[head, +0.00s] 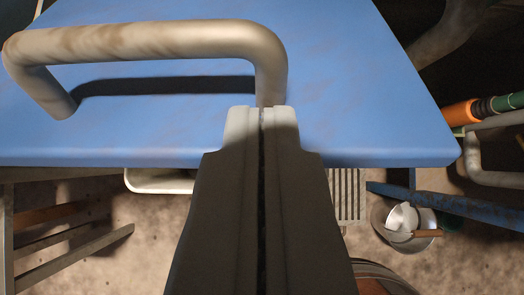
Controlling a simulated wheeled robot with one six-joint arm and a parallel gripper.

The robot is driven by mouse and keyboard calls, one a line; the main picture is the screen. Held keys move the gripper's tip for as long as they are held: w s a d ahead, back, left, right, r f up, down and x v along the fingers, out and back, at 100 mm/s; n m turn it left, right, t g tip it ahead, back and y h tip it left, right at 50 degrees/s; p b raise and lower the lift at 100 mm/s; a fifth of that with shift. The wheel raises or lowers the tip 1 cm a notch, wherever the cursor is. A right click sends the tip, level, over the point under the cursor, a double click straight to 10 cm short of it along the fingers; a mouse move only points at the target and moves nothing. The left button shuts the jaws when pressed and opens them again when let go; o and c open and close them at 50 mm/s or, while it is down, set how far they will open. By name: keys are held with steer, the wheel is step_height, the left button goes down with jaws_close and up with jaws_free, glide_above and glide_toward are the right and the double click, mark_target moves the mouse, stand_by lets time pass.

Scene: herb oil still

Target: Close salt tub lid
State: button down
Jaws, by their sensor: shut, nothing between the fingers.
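A blue lid (370,75) fills the upper part of the head view; I take it to be the salt tub lid. It looks like a flat panel with faint scuffs. A thick, worn grey-beige bar handle (150,42) stands on it and casts a dark shadow on the blue. My gripper (262,112) is shut and empty, its fingertips over the blue panel at the right end of the handle. I cannot tell whether the fingertips touch the handle or the panel. The tub body below is mostly hidden, and how far the lid is open cannot be told.
Below right are a metal bowl (412,240) with something pale in it, a slatted grey piece (348,195) and a blue bar (450,204). Orange and green cylinders (490,107) are at the right edge. Wooden bars (75,255) stand lower left. Bare floor shows between.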

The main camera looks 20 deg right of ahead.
steer(key=s+a+f, duration=0.1)
steer(key=s+f, duration=0.1)
steer(key=f, duration=0.6)
steer(key=s+a+f, duration=0.1)
steer(key=s+f, duration=0.2)
steer(key=f, duration=0.5)
steer(key=shift+s, duration=0.2)
steer(key=shift+a, duration=0.1)
steer(key=shift+r, duration=0.1)
steer(key=s+a+r, duration=0.1)
steer(key=s+a, duration=0.2)
steer(key=s, duration=0.5)
steer(key=shift+s+a, duration=0.3)
steer(key=shift+s, duration=0.05)
